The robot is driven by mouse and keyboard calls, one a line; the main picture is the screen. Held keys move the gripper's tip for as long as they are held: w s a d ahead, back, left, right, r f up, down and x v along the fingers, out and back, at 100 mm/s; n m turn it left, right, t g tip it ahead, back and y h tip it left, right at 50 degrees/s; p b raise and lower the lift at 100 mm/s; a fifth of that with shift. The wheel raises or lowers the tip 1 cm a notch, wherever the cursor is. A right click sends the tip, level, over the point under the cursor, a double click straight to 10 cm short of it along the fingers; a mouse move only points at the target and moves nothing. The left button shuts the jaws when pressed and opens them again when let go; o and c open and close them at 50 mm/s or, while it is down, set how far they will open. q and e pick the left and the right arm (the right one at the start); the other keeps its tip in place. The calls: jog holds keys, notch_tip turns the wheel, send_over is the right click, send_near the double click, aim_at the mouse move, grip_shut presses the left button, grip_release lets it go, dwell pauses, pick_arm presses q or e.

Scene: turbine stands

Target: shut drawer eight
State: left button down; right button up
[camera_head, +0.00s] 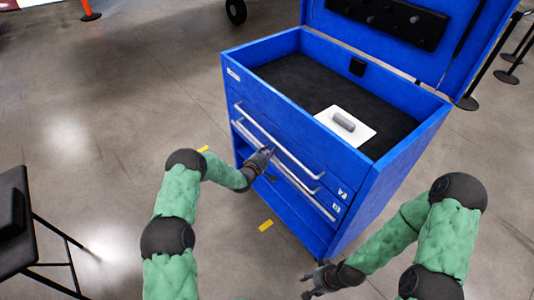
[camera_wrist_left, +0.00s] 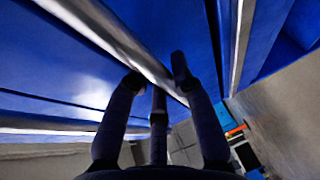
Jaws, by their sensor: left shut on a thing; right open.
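A blue tool cabinet (camera_head: 350,205) stands with its lid up. Its front carries an upper silver bar handle (camera_head: 278,140) and a lower silver bar handle (camera_head: 305,190). Small labels sit at the front's right edge, too small to read, so I cannot tell which drawer is eight or how far any drawer stands out. My left gripper (camera_head: 265,160) is at the front, shut on what looks like the lower handle. In the left wrist view its dark fingers (camera_wrist_left: 157,75) close about a silver bar (camera_wrist_left: 105,35). My right gripper (camera_head: 318,281) is open and empty, low in front of the cabinet.
A white plate with a grey grip (camera_head: 345,125) lies in the cabinet's open top. A black chair or stand (camera_head: 30,225) is at the left edge. Black posts (camera_head: 508,75) stand behind right.

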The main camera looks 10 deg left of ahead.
pick_arm(q)
jog(key=shift+w+d+r, duration=0.1)
jog(key=c, duration=1.3)
grip_release()
jog(key=shift+d, duration=0.1)
jog(key=shift+w, duration=0.1)
jog(key=v, duration=1.2)
